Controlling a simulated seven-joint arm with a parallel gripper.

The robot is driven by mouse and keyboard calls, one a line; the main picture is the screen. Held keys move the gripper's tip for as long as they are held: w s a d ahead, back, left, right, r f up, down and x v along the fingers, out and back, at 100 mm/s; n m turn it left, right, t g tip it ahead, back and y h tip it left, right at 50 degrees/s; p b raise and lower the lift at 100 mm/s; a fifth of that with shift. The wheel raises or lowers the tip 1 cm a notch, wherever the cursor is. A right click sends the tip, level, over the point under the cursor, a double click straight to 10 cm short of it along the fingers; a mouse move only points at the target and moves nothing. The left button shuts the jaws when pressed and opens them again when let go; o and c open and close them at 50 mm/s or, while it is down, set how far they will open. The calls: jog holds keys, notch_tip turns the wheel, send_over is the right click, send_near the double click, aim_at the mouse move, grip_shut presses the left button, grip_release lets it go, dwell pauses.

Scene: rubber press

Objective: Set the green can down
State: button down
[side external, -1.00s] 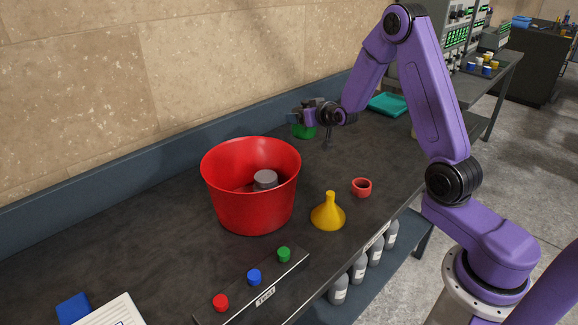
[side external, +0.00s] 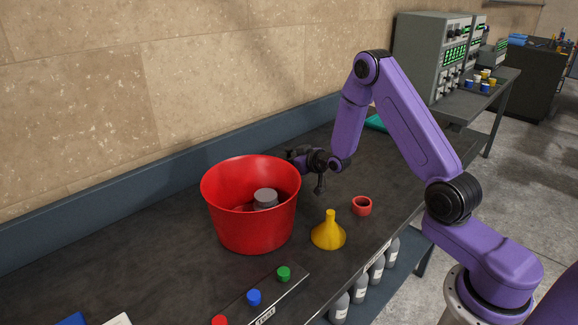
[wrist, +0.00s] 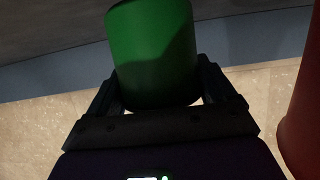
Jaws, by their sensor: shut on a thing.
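The green can (wrist: 152,50) is between the two fingers of my gripper (wrist: 158,85) in the wrist view. The gripper is shut on it. In the side external view, my gripper (side external: 298,158) is low over the bench, just behind and to the right of the red bucket (side external: 250,220). The can does not show there; the bucket rim and gripper hide that spot. I cannot tell whether the can's base touches the bench. The red bucket also shows at the right edge of the wrist view (wrist: 305,110).
The bucket holds a grey round object (side external: 265,198). A yellow funnel (side external: 328,233) and a small red ring-like cup (side external: 361,206) stand right of it. A panel (side external: 270,300) with red, blue and green buttons is in front. The wall-side ledge (side external: 120,185) runs behind.

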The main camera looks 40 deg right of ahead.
jog(key=shift+f, duration=0.6)
jog(key=shift+f, duration=0.1)
grip_release()
jog(key=shift+f, duration=0.1)
jog(key=shift+s+r, duration=0.25)
jog(key=shift+r, duration=0.05)
jog(key=shift+v, duration=3.5)
jog(key=shift+r, duration=0.1)
